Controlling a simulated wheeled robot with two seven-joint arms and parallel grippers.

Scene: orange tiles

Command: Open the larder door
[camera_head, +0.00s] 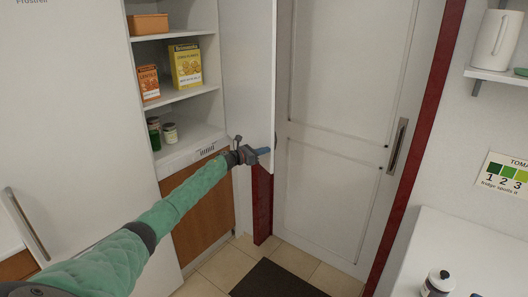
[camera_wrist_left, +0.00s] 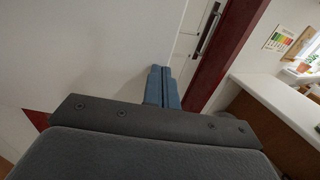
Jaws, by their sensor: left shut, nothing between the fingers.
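The larder stands open in the head view, its shelves (camera_head: 185,97) exposed. A white panel at its right side, which looks like the larder door (camera_head: 248,70), stands swung out from the opening. My left gripper (camera_head: 263,151) is shut and empty, at the lower part of this panel near its outer edge. I cannot tell whether the fingers touch it. In the left wrist view the blue fingers (camera_wrist_left: 162,88) are together in front of a pale surface that looks like the same panel (camera_wrist_left: 90,50). My right gripper is not in view.
A yellow box (camera_head: 186,67), an orange box (camera_head: 149,83) and jars (camera_head: 170,133) stand on the shelves. A white room door (camera_head: 340,100) with a long handle is behind, framed in dark red. A white counter (camera_head: 450,255) is at right. A dark mat (camera_head: 275,281) lies on the tiles.

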